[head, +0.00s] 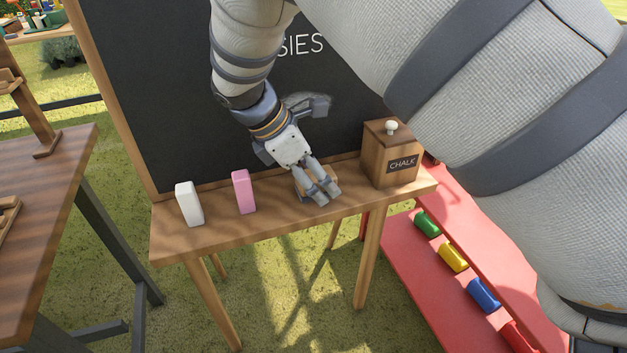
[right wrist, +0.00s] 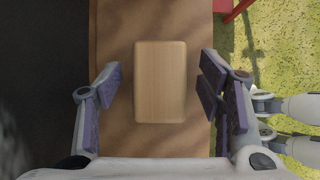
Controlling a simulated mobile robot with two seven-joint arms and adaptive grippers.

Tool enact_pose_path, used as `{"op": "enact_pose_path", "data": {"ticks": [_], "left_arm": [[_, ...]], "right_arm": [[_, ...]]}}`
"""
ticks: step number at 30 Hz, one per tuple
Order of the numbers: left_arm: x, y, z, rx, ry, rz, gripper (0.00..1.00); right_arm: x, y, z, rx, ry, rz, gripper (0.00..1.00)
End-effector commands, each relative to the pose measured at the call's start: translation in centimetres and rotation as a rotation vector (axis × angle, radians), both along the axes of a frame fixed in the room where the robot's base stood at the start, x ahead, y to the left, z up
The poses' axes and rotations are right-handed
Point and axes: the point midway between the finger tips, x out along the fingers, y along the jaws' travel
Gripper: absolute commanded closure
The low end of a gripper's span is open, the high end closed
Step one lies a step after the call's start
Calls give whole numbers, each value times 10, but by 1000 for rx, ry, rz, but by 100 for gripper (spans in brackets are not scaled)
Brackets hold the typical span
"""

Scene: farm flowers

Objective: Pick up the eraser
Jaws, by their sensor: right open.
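The eraser (right wrist: 160,82) is a light wooden block with rounded corners. In the right wrist view it lies flat on the wooden ledge, between my right gripper's two fingers, with a gap on each side. My right gripper (head: 322,192) is open and points down at the ledge, between the pink block and the chalk box. In the head view the gripper mostly covers the eraser. Its spread fingers also show in the right wrist view (right wrist: 158,90). My left gripper is in neither view.
A white block (head: 189,204) and a pink block (head: 243,192) stand on the ledge (head: 225,230) to the left. A wooden chalk box (head: 391,158) stands to the right. The blackboard (head: 150,90) rises behind. A red bench (head: 430,268) with coloured cylinders is at right.

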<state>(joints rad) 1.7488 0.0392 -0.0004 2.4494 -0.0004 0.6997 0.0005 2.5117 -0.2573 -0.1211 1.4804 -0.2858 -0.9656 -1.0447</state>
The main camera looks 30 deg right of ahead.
Motion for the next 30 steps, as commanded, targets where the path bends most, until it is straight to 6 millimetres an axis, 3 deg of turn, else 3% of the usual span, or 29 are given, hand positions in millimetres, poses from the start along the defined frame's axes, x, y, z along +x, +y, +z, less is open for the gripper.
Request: {"op": "enact_pose_path", "data": {"ticks": [7, 12, 14, 23, 26, 30], "left_arm": [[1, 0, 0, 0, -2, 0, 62], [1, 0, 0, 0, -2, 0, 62], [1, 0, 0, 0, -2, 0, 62], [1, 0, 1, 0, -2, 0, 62], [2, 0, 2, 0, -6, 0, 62], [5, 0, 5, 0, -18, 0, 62]], "right_arm": [[0, -1, -1, 0, -2, 0, 41], [0, -1, -1, 0, -2, 0, 79], [0, -1, -1, 1, -2, 0, 90], [0, -1, 0, 0, -2, 0, 90], [0, -1, 10, 0, -5, -1, 90], [0, 3, 38, 1, -9, 1, 90]]}}
